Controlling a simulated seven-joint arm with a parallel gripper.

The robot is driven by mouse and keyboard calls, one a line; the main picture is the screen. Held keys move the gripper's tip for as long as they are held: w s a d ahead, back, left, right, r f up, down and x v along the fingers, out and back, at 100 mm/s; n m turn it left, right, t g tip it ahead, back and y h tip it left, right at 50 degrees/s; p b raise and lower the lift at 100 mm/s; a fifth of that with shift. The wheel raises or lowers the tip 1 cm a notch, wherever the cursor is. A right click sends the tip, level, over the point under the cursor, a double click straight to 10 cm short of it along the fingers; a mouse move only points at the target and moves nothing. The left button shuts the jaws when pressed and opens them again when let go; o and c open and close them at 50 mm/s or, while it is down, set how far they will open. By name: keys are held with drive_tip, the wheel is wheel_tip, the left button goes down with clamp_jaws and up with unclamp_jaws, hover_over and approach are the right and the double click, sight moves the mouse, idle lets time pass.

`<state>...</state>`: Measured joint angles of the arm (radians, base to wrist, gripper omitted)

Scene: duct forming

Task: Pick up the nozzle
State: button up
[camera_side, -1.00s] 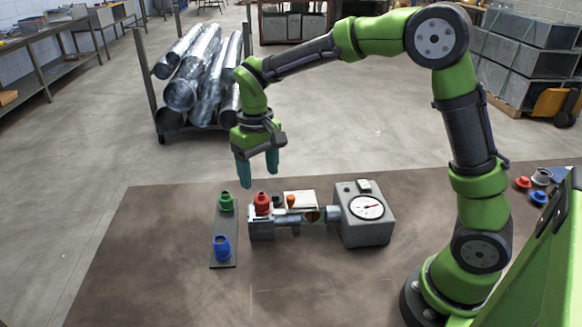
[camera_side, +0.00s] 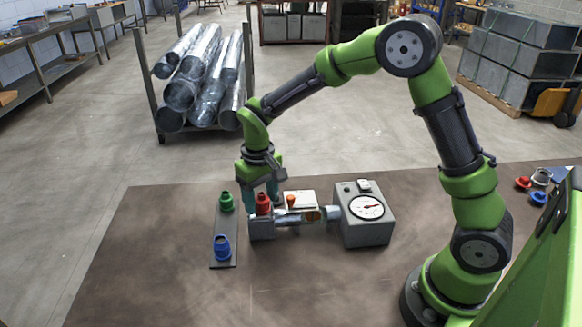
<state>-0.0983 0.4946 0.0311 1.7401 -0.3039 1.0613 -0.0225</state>
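A red nozzle (camera_side: 263,205) stands upright on the grey block at the left end of the bench fixture (camera_side: 261,230). My gripper (camera_side: 261,199) is lowered over it, pointing down, with one teal finger on its left and one on its right. The fingers look apart and open; whether either touches the nozzle is too small to tell. A green nozzle (camera_side: 226,202) and a blue nozzle (camera_side: 222,246) stand on a dark narrow strip (camera_side: 224,228) left of the fixture.
A grey gauge box (camera_side: 366,232) with a round dial joins the fixture's right end by a metal tube (camera_side: 325,215). A white block and an orange knob (camera_side: 291,201) sit close right of my gripper. More small coloured parts (camera_side: 523,184) lie at the far right. The front table is clear.

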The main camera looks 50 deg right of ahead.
drive_tip(key=c, duration=1)
